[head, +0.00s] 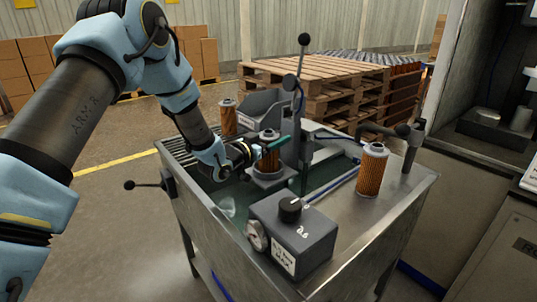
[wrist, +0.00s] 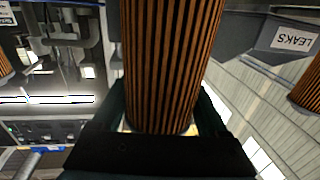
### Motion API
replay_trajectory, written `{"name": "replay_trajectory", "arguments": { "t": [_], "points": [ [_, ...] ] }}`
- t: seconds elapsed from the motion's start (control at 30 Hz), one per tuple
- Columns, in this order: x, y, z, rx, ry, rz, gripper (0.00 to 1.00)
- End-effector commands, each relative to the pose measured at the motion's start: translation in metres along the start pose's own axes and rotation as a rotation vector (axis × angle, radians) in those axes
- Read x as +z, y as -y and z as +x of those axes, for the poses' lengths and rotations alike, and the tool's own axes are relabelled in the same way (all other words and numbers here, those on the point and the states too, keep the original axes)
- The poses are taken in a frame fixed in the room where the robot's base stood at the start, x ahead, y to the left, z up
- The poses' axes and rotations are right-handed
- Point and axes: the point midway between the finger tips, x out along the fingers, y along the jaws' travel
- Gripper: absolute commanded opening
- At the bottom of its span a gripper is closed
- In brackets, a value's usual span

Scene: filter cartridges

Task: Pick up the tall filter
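Three orange-brown pleated filters stand at a metal wash station. The middle filter (head: 267,158) stands in a grey holder, with my gripper (head: 275,146) at its upper part. In the wrist view this filter (wrist: 168,65) fills the middle, between the two dark fingers of my gripper (wrist: 165,105); its upper end runs out of the picture. Whether the fingers press on it I cannot tell. The right filter (head: 371,172) stands on the bare metal top and looks largest in the head view. The back-left filter (head: 227,119) stands by a grey bin. Their true heights are hard to compare.
A grey control box (head: 291,236) with a black knob stands at the front. An upright lever (head: 299,90) rises close behind the middle filter. The grey bin (wrist: 252,38) bears a LEAKS label in the wrist view. Wooden pallets (head: 330,82) stand behind the station.

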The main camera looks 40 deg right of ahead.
Motion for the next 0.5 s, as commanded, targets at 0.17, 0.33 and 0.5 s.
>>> {"name": "replay_trajectory", "arguments": {
  "t": [0.17,0.33,0.5],
  "points": [
    [-0.0001,0.0001,-0.0001,0.000,0.000,0.000,0.54],
    [-0.0001,0.0001,-0.0001,0.000,0.000,0.000,0.35],
    [-0.0002,0.0001,-0.0001,0.000,0.000,0.000,0.16]
  ]
}}
